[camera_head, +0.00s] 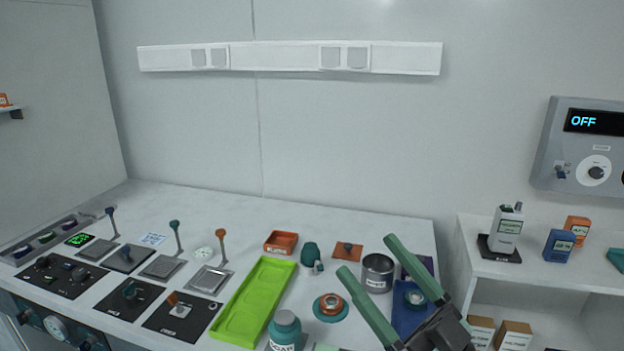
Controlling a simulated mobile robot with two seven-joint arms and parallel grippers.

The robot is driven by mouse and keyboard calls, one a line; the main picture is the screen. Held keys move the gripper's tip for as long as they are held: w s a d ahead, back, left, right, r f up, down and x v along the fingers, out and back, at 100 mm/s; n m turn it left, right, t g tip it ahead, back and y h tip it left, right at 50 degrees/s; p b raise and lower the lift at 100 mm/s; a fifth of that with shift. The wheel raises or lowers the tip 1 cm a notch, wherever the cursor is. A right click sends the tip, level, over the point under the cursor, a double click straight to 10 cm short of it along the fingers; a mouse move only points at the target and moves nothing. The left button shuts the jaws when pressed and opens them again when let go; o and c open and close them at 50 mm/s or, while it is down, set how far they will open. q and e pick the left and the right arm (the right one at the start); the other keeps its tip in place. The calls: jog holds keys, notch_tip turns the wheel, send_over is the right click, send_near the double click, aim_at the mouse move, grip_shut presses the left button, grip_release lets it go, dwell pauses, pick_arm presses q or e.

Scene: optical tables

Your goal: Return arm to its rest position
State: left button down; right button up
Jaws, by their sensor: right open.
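My right gripper (366,255) reaches in from the bottom right with its two green fingers spread apart and nothing between them. It hangs over the right part of the white table (190,203). A metal can (377,274) shows between and behind the fingers. My left gripper is not in view.
A lime green tray (243,315), an orange tray (281,242), a teal jar (285,329) and a copper-topped round item (331,307) stand left of the gripper. Several lever panels fill the table's left side. A shelf unit (480,281) with bottles and boxes stands at right.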

jog(key=d+f+m+g+h, duration=0.2)
jog(key=d+f+m+h, duration=0.4)
jog(key=f+h, duration=0.4)
jog(key=d+f+m+g+h, duration=0.2)
jog(key=d+f+m+h, duration=0.4)
jog(key=f, duration=0.5)
jog(key=s+d+f+n+g, duration=0.1)
jog(key=s+f+n+g, duration=0.3)
jog(key=s+f+g, duration=0.95)
jog(key=a+f+t+y+p, duration=0.1)
jog(key=a+f+t, duration=0.3)
jog(key=f+t, duration=0.4)
notch_tip(320, 180, down, 4)
jog(key=shift+s+a+r+y+p, duration=0.25)
jog(key=shift+s+y+p, duration=0.1)
jog(key=shift+s+y, duration=0.15)
jog(key=shift+w+t, duration=0.1)
jog(key=shift+t, duration=0.15)
